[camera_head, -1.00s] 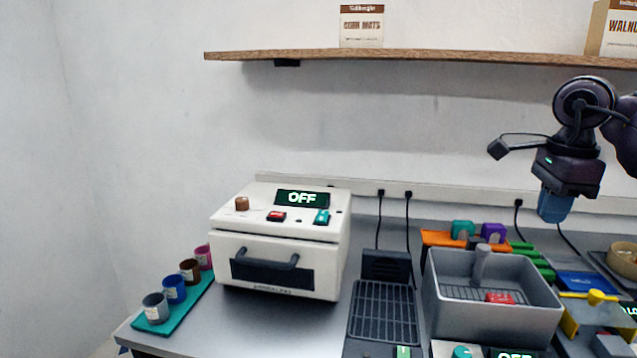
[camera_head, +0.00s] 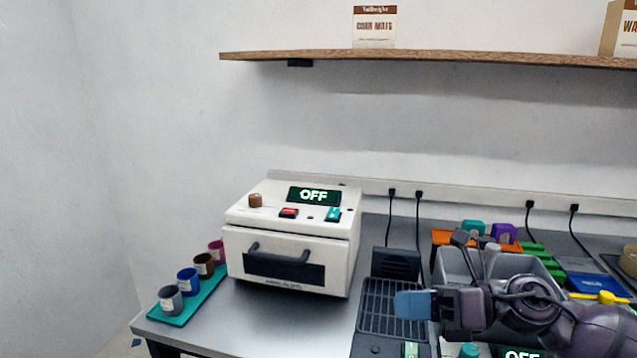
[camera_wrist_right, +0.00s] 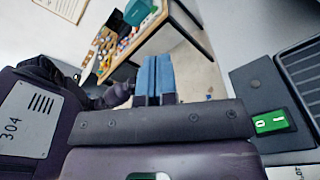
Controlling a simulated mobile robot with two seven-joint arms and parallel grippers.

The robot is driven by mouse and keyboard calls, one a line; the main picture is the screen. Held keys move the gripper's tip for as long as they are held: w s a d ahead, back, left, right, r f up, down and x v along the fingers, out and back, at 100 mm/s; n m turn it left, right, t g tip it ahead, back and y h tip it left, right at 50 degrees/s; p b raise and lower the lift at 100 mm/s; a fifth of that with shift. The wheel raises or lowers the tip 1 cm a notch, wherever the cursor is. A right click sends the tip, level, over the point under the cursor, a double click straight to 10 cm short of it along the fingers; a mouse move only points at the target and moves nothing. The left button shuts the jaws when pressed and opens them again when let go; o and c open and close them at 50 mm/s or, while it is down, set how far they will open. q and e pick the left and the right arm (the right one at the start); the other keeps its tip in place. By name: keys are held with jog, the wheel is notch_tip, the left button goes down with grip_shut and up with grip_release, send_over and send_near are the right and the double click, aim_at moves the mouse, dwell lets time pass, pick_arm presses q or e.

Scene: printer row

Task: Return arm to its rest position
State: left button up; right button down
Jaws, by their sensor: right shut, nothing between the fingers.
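My right gripper (camera_head: 413,305) reaches in from the right in the head view, low over the table. Its blue fingers point left, above the black grid plate, and are shut and empty. In the right wrist view the two blue fingers (camera_wrist_right: 153,80) lie side by side, pressed together. My right arm (camera_head: 540,312) covers much of the grey bin behind it. My left gripper does not show in the head view.
A white oven-like box (camera_head: 290,240) reading OFF stands left of the black grid plate (camera_head: 385,308). A teal tray (camera_head: 190,300) with several small cups lies farther left. The grey bin (camera_head: 455,262) is behind my arm. A wooden shelf (camera_head: 430,60) runs above.

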jog(key=s+d+f+m+t+h, duration=0.4)
jog(key=d+f+m+t+h, duration=0.3)
jog(key=m, duration=1)
jog(key=s+d+f+m+t+h, duration=0.3)
jog(key=d+f+m+t+h, duration=0.45)
jog(key=m, duration=1.05)
jog(key=s+f+m+g+h, duration=0.1)
jog(key=s+f+m+g, duration=0.55)
jog(key=s, duration=0.65)
jog(key=s+f+m+g+h, duration=0.25)
jog(key=s+f+g, duration=0.55)
jog(key=s, duration=0.5)
jog(key=w+f+t+y+p, duration=0.1)
jog(key=w+f+t+p, duration=0.1)
jog(key=w+t, duration=0.6)
jog(key=shift+w+a+f+p, duration=0.3)
jog(key=shift+w+f+p, duration=0.15)
jog(key=shift+w, duration=0.5)
